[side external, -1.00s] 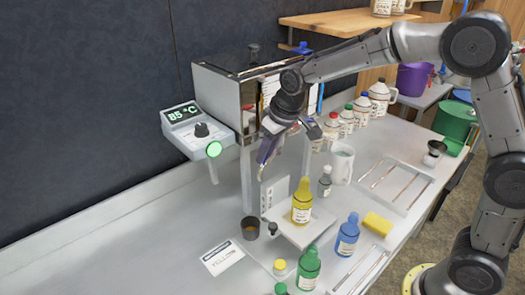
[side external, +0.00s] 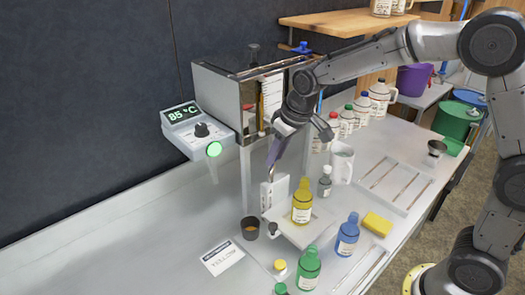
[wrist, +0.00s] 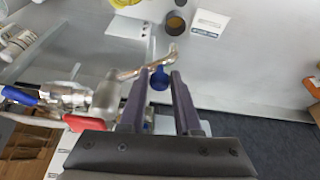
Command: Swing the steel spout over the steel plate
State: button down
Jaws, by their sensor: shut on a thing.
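The steel spout (wrist: 135,71) is a bent metal pipe with a blue knob (wrist: 158,79), seen between my fingers in the wrist view. My gripper (wrist: 164,76) is shut on this knob. In the side view my gripper (side external: 271,164) points down in front of the evaporator box, and its fingers hide most of the spout. The steel plate (side external: 322,222) lies on the bench to the right of and below my fingers. A yellow-capped bottle of yellow syrup (side external: 302,207) stands on it. The spout's exact outlet position over the bench is hard to tell.
A dark cup with amber contents (side external: 249,229) stands left of the plate. A white upright card (side external: 275,192) stands behind the plate. Green (side external: 308,270) and blue (side external: 347,238) bottles stand in front and right. The bench at the left is clear.

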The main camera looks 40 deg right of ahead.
jog(key=shift+d, duration=0.35)
jog(key=shift+s+d+r, duration=0.1)
jog(key=shift+s+d, duration=0.5)
dwell(0.3)
jog(key=shift+d, duration=0.1)
jog(key=shift+s+d, duration=0.55)
jog(key=shift+d, duration=0.25)
jog(key=shift+s+d, duration=0.15)
jog(key=shift+d, duration=0.4)
jog(key=shift+s+d, duration=0.15)
jog(key=shift+d, duration=0.35)
